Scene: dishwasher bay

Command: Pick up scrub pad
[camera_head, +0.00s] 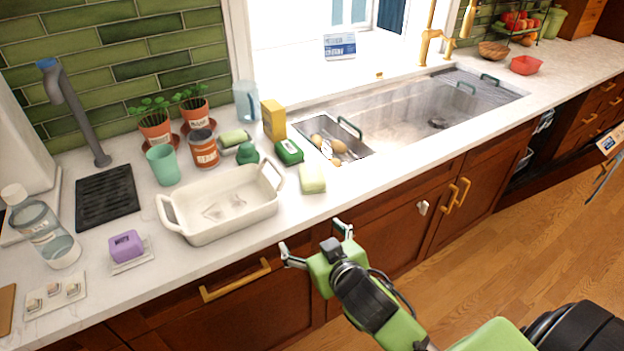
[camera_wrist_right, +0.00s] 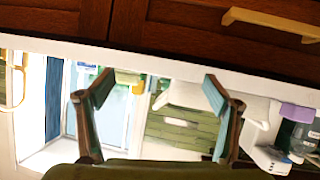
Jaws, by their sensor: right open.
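The name scrub pad could fit more than one thing here. A dark green block (camera_head: 289,151) lies on the counter just left of the sink. A pale yellow-green block (camera_head: 312,178) lies near the counter's front edge, right of the white baking dish. A green-topped sponge (camera_head: 234,138) rests behind the dish. My right gripper (camera_head: 314,241) is open and empty, in front of the counter edge and below the pale block, apart from it. Its spread fingers also show in the right wrist view (camera_wrist_right: 158,85). My left gripper is not in view.
The white baking dish (camera_head: 222,207) stands on the counter close left of the blocks. A yellow box (camera_head: 273,120) stands behind the dark green block. The sink (camera_head: 420,115) is at right. Cabinet handles (camera_head: 235,281) stick out below the counter.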

